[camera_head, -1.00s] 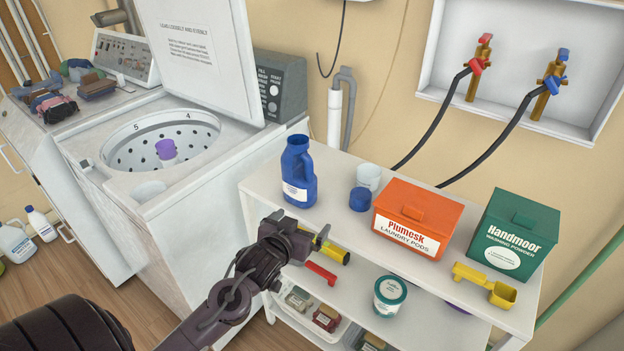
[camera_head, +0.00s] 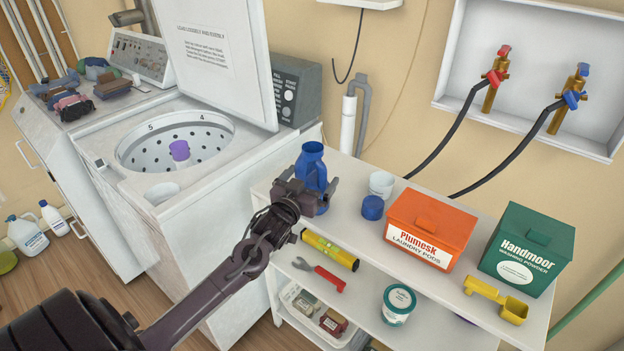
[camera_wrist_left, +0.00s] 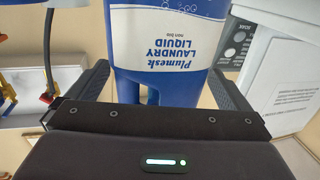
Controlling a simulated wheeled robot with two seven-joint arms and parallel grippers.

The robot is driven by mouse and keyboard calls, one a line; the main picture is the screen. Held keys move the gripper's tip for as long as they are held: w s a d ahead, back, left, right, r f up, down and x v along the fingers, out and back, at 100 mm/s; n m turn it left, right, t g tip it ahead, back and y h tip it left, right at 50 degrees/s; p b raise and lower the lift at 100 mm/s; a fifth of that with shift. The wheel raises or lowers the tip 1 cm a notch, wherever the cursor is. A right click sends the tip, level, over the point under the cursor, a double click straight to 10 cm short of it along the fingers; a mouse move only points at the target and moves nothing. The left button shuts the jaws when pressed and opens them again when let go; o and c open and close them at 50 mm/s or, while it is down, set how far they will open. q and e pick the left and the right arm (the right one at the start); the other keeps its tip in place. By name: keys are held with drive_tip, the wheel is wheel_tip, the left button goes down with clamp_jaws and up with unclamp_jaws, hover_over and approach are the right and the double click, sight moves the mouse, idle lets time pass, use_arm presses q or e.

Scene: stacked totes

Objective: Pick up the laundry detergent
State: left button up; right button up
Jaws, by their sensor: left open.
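The laundry detergent is a blue jug (camera_head: 311,163) with a handle and a white label, standing upright at the left end of the top shelf. In the left wrist view the jug (camera_wrist_left: 165,85) fills the middle, its label reading "Plumesk Laundry Liquid". My left gripper (camera_head: 309,190) is in front of the jug and hides its lower part in the head view. The gripper is open, with one finger on either side of the jug in the left wrist view (camera_wrist_left: 158,85). I cannot tell whether the fingers touch it. My right gripper is not in view.
To the jug's right on the shelf (camera_head: 352,188) stand a blue cap (camera_head: 372,208), a white cup (camera_head: 382,184), an orange pods box (camera_head: 428,229), a green powder box (camera_head: 526,248) and a yellow scoop (camera_head: 497,299). A washing machine (camera_head: 160,215) stands left.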

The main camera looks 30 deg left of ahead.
use_arm(q)
drive_tip(key=shift+w+a, duration=0.2)
drive_tip(key=shift+w, duration=0.95)
drive_tip(key=c, duration=1.8)
drive_tip(key=shift+r, duration=0.15)
drive_tip(key=shift+c, duration=0.2)
